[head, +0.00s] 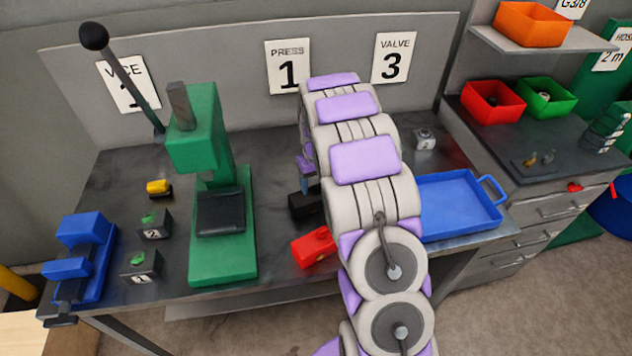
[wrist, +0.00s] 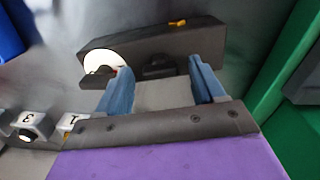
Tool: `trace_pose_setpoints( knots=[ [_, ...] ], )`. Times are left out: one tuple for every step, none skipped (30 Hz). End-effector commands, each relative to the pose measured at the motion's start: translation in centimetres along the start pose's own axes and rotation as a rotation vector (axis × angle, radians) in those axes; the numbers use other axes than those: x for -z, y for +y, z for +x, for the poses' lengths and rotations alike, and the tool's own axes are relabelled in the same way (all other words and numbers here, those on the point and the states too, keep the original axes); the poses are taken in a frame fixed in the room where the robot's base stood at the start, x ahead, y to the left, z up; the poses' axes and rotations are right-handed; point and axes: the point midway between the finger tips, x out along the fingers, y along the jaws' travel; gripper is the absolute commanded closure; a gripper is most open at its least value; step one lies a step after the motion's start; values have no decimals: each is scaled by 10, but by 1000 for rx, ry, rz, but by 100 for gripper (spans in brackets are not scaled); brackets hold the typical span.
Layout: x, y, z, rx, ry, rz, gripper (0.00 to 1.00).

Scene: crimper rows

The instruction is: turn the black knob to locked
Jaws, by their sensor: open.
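In the wrist view a dark block (wrist: 190,42) lies just beyond my fingertips. A small black part (wrist: 158,68), which looks like the black knob, sits on its near face between my fingers. A white round face (wrist: 105,60) with a dark piece in front shows at the block's left end. My gripper (wrist: 160,74) is open, with one blue finger on each side of the black part; I cannot tell if either touches it. In the head view my gripper (head: 305,184) is partly hidden by my arm, above a dark block (head: 304,204). The knob's marked position is unreadable.
A green press (head: 205,150) stands left of my arm, with a red block (head: 314,247) near the front edge. A blue tray (head: 455,206) lies right. Numbered blocks (head: 143,265) and a blue vice (head: 78,258) are far left. The back wall stands behind.

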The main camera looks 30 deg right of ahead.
Motion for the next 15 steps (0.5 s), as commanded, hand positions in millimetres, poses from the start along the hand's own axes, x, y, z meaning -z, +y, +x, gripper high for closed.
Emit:
trace_pose_setpoints(
  knots=[
    [0,0,0,0,0,0,32],
    [0,0,0,0,0,0,32],
    [0,0,0,0,0,0,32],
    [0,0,-1,0,0,0,32],
    [0,0,-2,0,1,0,32],
    [0,0,-5,0,1,0,32],
    [1,0,-8,0,2,0,32],
    [1,0,-11,-1,3,-1,32],
    [1,0,-17,-1,3,-1,32],
    [1,0,-22,-1,4,-1,32],
    [1,0,-28,-1,4,-1,32],
    [1,0,-36,-1,3,-1,32],
    [1,0,-43,-1,2,-1,32],
    [1,0,-50,-2,4,-1,32],
    [2,0,-60,-2,7,-1,32]
  ],
)
